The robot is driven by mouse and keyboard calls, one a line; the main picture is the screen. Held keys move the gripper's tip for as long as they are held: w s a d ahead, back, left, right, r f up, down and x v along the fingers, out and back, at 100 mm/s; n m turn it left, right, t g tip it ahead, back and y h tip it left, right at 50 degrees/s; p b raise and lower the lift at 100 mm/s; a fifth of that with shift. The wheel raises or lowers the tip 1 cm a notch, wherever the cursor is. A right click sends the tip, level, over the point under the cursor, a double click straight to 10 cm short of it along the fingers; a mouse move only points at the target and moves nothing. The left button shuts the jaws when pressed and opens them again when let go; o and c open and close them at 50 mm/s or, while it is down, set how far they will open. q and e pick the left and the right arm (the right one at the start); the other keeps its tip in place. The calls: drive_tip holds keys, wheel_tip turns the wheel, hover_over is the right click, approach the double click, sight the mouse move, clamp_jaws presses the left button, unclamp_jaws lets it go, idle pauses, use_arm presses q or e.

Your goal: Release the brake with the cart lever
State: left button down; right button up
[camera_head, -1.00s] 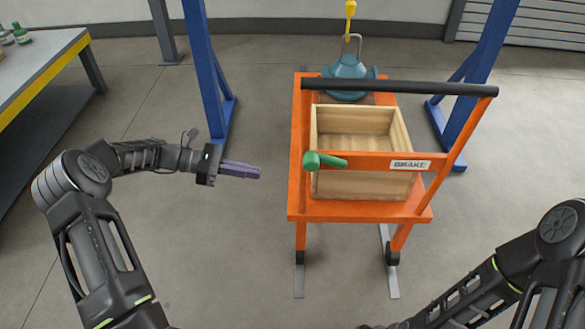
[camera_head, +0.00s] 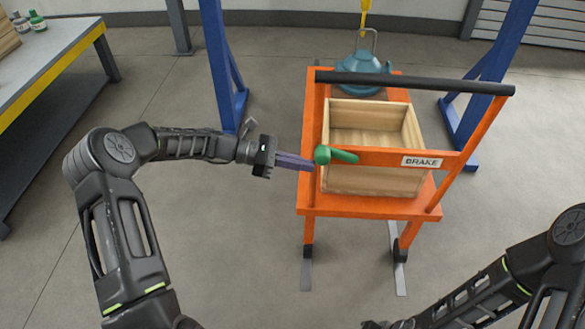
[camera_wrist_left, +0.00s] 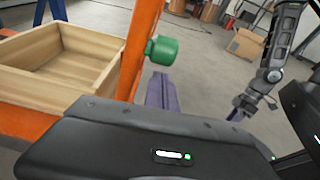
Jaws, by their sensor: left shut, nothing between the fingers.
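The orange cart (camera_head: 312,205) stands in the middle of the head view. Its green brake lever (camera_head: 343,156) sits at the left of the front crossbar, the handle pointing right and slightly down, beside a white BRAKE label (camera_head: 421,162). The lever's green hub (camera_wrist_left: 162,50) also shows in the left wrist view. My left gripper (camera_head: 308,164) is shut and empty, its purple fingers pointing right, with the tips just left of the hub. I cannot tell whether they touch it. In the left wrist view the fingers (camera_wrist_left: 160,95) lie below the hub. My right gripper (camera_head: 375,325) is barely visible at the bottom edge.
The cart carries an open wooden box (camera_head: 375,182) and a blue-grey pump part (camera_head: 362,68), under a black push handle (camera_head: 415,82). Blue frame posts (camera_head: 219,60) stand behind. A workbench (camera_head: 55,65) is at the left. The floor left of the cart is clear.

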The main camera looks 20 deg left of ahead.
sight(316, 154)
use_arm(q)
drive_tip(key=shift+w+d+r, duration=0.1)
drive_tip(key=shift+d+r, duration=0.05)
drive_tip(key=shift+r, duration=0.15)
drive_tip(key=r+y+p, duration=0.1)
drive_tip(key=r+p, duration=0.1)
drive_tip(key=p, duration=0.2)
drive_tip(key=d+r+y+p, duration=0.1)
drive_tip(key=r+y+p, duration=0.1)
drive_tip(key=p, duration=0.2)
drive_tip(key=r+g+y+p, duration=0.1)
drive_tip(key=r+y+p, duration=0.1)
drive_tip(key=p, duration=0.2)
drive_tip(key=shift+w+d+r, duration=0.2)
drive_tip(key=shift+d, duration=0.15)
drive_tip(key=shift+d+r+y+p, duration=0.2)
drive_tip(key=shift+d+y+p, duration=0.1)
drive_tip(key=shift+p, duration=0.3)
drive_tip(key=shift+w+d+r, duration=0.15)
drive_tip(key=shift+d+r, duration=0.05)
drive_tip(key=shift+r, duration=0.05)
drive_tip(key=shift+f, duration=0.1)
